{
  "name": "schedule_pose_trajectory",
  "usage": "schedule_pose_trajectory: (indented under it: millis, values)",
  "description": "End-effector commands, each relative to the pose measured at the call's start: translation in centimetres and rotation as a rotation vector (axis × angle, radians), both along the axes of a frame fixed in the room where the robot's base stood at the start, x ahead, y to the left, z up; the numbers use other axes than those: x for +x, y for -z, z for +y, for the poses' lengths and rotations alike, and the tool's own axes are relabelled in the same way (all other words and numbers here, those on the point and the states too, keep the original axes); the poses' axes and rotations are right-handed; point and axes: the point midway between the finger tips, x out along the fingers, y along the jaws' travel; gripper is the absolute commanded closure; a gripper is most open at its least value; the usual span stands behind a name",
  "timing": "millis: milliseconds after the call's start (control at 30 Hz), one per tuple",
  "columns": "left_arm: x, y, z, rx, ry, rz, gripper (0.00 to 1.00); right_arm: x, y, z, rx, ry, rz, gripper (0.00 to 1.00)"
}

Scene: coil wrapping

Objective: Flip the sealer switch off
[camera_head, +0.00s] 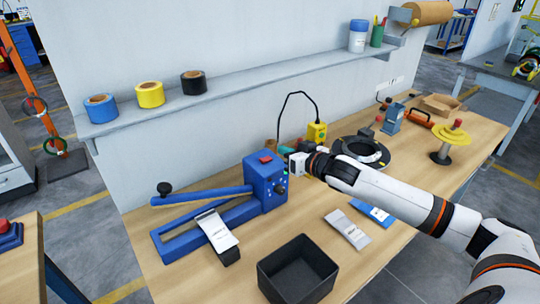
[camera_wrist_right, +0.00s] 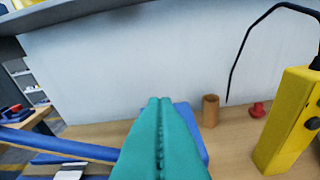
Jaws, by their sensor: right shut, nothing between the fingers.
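The blue sealer (camera_head: 262,185) stands on the wooden bench, with its long lever arm (camera_head: 200,196) reaching left to a black knob. A red switch (camera_head: 265,159) sits on top of its housing; I cannot tell its on or off position. My right gripper (camera_head: 284,149) is just right of the housing's top, its teal fingers shut and empty. In the right wrist view the shut fingers (camera_wrist_right: 160,125) cover much of the blue sealer (camera_wrist_right: 190,118), and the switch is hidden. I cannot tell whether the fingers touch the sealer. My left gripper is out of view.
A yellow box (camera_head: 317,132) with a black cable stands behind my right gripper. A black bin (camera_head: 297,270) and pouches (camera_head: 348,229) lie in front. A white-labelled pouch (camera_head: 216,231) lies at the sealer. A shelf (camera_head: 235,85) with tape rolls runs along the wall above.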

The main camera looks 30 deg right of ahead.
Motion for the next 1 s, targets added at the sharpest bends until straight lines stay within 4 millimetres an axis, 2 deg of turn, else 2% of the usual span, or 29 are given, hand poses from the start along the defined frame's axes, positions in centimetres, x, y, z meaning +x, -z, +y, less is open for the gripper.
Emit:
schedule_pose_trajectory:
  millis: [33,300,400,600,1000]
  values:
    - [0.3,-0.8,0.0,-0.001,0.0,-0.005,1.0,1.2,-0.4,0.2,0.002,0.001,-0.004,1.0]
    - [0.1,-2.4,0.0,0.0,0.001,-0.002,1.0,6.2,1.0,1.2,0.0,-0.001,-0.002,1.0]
    - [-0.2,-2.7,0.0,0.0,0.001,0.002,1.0,6.0,3.1,1.5,0.001,-0.002,0.005,1.0]
    - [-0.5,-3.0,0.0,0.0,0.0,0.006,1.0,5.9,5.0,1.7,-0.001,-0.002,0.002,1.0]
    - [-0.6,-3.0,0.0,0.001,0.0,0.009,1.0,5.9,5.5,1.8,-0.003,-0.001,0.0,1.0]
